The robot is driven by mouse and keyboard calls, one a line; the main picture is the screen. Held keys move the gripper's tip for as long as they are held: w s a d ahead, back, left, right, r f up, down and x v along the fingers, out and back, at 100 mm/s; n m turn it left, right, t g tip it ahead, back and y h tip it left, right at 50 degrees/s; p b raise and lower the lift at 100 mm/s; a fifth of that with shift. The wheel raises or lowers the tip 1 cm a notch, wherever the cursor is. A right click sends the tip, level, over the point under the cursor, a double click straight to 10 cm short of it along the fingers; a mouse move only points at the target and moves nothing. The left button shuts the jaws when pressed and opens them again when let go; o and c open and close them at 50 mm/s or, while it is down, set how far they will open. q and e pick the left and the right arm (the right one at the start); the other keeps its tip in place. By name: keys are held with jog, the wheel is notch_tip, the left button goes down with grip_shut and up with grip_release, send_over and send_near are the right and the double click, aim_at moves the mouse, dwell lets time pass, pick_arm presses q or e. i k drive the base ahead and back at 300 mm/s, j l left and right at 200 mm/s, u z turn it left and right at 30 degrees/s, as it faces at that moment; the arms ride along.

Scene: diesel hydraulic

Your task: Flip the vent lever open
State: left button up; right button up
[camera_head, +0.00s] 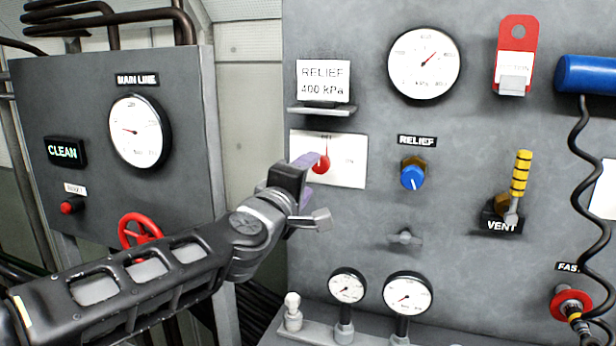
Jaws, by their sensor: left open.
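The vent lever (519,174) is a yellow-and-black striped handle on the right part of the grey panel. It points up, leaning slightly right, from a pivot above the black VENT label (502,226). My left gripper (311,191) is open and empty, well to the left of the lever. It is in front of a white plate with a red knob (321,165) and partly covers that plate. I cannot tell if it touches the plate. My right gripper is not in view.
A blue relief knob (412,177) and a small grey wing knob (404,238) sit between my left gripper and the lever. A blue cylinder (588,75) with a black coiled cord (577,140) hangs right of the lever. Small gauges (407,294) stand below.

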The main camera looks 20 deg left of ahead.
aim_at(524, 158)
jog(key=k+j, duration=0.1)
jog(key=k, duration=0.9)
